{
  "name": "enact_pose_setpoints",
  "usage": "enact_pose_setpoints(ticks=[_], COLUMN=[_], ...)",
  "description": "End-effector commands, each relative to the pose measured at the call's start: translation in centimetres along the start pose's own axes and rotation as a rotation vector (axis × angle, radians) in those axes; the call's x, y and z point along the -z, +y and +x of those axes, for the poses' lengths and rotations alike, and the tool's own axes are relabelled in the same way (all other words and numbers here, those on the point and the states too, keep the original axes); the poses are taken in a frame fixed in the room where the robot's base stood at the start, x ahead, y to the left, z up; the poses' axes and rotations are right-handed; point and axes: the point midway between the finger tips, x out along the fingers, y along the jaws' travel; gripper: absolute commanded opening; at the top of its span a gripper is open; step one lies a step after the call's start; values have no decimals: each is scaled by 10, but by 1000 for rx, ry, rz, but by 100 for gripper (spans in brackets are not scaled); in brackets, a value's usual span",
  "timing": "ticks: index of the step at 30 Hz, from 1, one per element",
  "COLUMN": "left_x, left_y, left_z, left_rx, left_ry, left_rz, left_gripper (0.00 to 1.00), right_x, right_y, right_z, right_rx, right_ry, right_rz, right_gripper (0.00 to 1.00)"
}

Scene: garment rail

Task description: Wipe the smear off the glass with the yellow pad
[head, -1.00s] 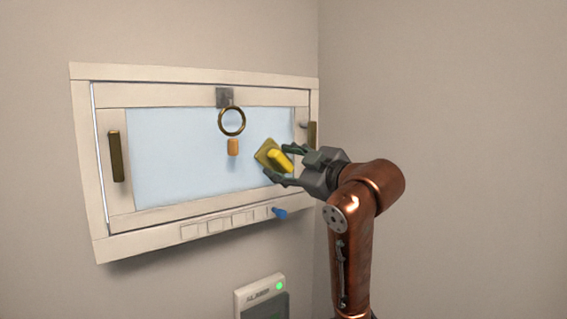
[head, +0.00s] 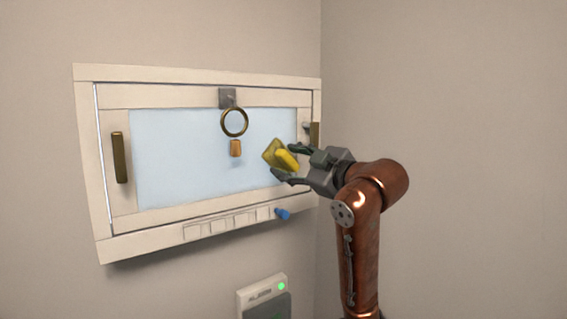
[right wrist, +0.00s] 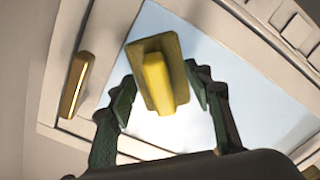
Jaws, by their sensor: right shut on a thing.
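The yellow pad (head: 287,159), a thin plate with a bar-shaped grip, is in front of the right part of the pale blue glass (head: 185,155). My right gripper (head: 290,164) is shut on the pad, with the plate turned toward the glass. In the right wrist view the pad (right wrist: 158,80) sits between the two dark green fingers (right wrist: 162,100), with the glass (right wrist: 215,55) behind it. I cannot tell whether the plate touches the glass. I cannot make out a smear. My left gripper is not in view.
The glass has a cream frame (head: 190,222) with dark handles at left (head: 120,157) and right (head: 315,134). A brass ring (head: 234,122) and orange tag (head: 235,148) hang before it. A blue knob (head: 282,213) juts out below. A wall box (head: 263,295) is lower down.

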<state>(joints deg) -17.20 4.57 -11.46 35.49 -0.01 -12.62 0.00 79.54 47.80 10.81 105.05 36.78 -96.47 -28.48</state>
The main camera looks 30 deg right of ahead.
Motion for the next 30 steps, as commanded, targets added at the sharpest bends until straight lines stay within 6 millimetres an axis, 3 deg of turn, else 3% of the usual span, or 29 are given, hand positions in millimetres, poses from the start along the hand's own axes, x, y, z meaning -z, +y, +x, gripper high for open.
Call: enact_pose_setpoints(ticks=[6,13,30], left_x=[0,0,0], left_y=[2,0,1], left_z=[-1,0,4], left_rx=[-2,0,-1], left_ry=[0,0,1], left_rz=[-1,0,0], left_gripper=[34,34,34], right_x=[-16,-18,14], right_y=[17,20,-14], right_z=[-3,-7,-3], right_rx=[-12,-18,-7], right_ry=[-11,-12,-6], right_rz=[3,5,3], right_gripper=[27,28,27])
